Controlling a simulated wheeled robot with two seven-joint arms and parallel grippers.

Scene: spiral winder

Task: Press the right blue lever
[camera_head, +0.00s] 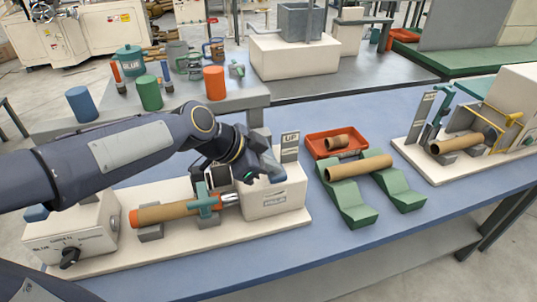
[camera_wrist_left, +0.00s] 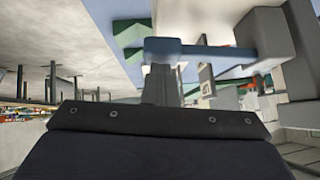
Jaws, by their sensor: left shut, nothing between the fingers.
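The right blue lever (camera_head: 272,168) is at the top of the pale box (camera_head: 275,198) on the right end of the winder, below the sign marked UP (camera_head: 290,147). My left gripper (camera_head: 250,171) is shut and empty, right beside this lever and partly hiding it. In the left wrist view a blue bar, seemingly the lever (camera_wrist_left: 205,50), crosses just beyond the shut fingers (camera_wrist_left: 160,85). I cannot tell whether they touch. Another blue lever (camera_head: 37,213) sits on the left box (camera_head: 75,235). My right gripper is not in view.
A brown tube with an orange end (camera_head: 160,213) lies on the winder. Green V-stands (camera_head: 350,205) carry another tube (camera_head: 360,166), with a red tray (camera_head: 320,147) behind. A second machine (camera_head: 465,150) stands at right. The blue bench front (camera_head: 330,245) is clear.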

